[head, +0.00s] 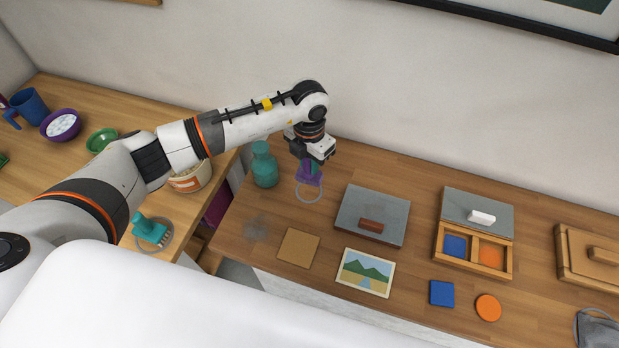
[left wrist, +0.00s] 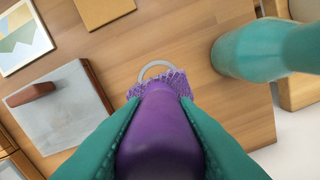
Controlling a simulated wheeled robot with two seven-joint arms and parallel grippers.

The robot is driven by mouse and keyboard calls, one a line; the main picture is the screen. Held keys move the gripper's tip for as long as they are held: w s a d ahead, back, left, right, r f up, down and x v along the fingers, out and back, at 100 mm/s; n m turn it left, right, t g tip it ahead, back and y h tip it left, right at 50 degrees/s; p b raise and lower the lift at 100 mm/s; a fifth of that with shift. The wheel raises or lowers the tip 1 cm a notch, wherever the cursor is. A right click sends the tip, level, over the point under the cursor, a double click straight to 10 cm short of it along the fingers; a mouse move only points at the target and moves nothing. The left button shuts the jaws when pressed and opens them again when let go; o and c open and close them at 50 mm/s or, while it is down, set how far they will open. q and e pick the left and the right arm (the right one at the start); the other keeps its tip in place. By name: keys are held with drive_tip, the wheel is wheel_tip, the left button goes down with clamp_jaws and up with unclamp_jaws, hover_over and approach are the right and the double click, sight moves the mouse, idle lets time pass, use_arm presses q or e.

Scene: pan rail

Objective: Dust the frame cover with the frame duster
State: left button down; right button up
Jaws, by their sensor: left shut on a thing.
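The frame duster (head: 309,174) is purple, with a smooth handle and a fringed lower end. It also shows in the left wrist view (left wrist: 160,130). My left gripper (head: 306,160) is shut on its handle, with a teal finger on each side, over a pale grey ring (head: 308,198) on the table. I cannot tell whether the duster touches the ring or table. A grey slab with a red-brown handle (head: 360,204), seemingly the frame cover, lies flat to the right of the duster, apart from it. It also shows in the left wrist view (left wrist: 62,116). My right gripper is not in view.
A teal bottle (head: 264,166) stands close left of the duster. A landscape picture (head: 366,272), a tan square (head: 298,247) and a grey smudge (head: 255,230) lie in front. A divided box (head: 475,262) with a grey lid is right of the slab. The wall is behind.

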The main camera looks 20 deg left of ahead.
use_arm(q)
drive_tip(key=shift+r, duration=0.35)
drive_tip(key=shift+r+p, duration=1.6)
drive_tip(key=shift+r, duration=0.95)
